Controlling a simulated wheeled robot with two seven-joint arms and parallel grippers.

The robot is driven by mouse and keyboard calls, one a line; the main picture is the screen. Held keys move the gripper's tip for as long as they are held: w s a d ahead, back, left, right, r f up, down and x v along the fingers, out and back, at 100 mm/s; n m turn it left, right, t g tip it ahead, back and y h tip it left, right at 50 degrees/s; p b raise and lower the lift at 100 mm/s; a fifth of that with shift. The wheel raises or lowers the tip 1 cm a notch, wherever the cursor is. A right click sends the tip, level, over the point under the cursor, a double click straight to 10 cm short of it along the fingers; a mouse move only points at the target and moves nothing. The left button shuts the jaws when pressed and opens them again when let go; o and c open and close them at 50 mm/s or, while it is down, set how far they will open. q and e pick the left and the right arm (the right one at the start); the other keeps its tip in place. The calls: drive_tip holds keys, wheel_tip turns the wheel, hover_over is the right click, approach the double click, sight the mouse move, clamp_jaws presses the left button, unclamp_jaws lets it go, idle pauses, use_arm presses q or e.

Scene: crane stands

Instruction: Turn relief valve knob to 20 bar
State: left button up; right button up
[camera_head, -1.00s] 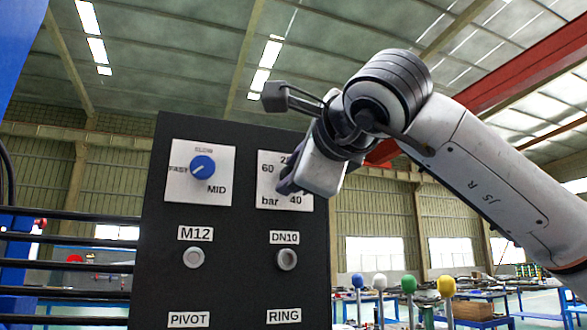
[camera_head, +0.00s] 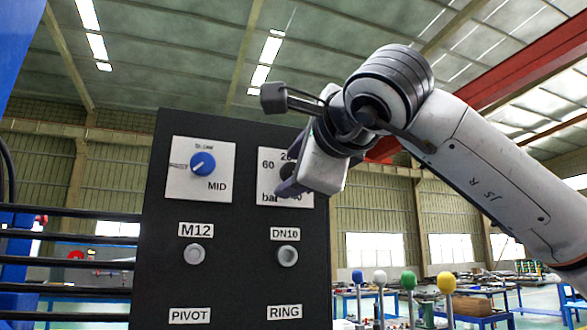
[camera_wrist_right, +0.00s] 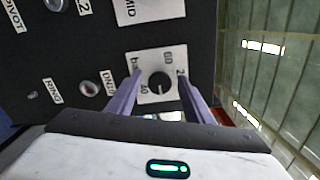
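The relief valve knob (camera_wrist_right: 160,85) is dark and round, on a white dial plate (camera_wrist_right: 149,60) marked 20, 40, 60 and bar. In the head view the plate (camera_head: 267,158) is at the panel's upper right, and my right gripper covers most of the knob and part of the 40. My right gripper (camera_wrist_right: 160,88) is open in the right wrist view, with one finger on each side of the knob. Contact between fingers and knob cannot be made out. It also shows in the head view (camera_head: 286,186). The knob's exact setting is hard to read. My left gripper is not in view.
The black panel (camera_head: 235,270) also carries a blue knob (camera_head: 203,164) left of the dial, and two round fittings labelled M12 (camera_head: 195,254) and DN10 (camera_head: 287,256). Blue, white, green and yellow balls on stems stand at lower right. Dark horizontal bars run left of the panel.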

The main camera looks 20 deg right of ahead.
use_arm(q)
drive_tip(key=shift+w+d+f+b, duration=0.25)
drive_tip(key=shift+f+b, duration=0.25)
drive_tip(key=shift+b, duration=0.6)
use_arm(e)
drive_tip(key=s, duration=1)
drive_tip(key=shift+s+d, duration=0.2)
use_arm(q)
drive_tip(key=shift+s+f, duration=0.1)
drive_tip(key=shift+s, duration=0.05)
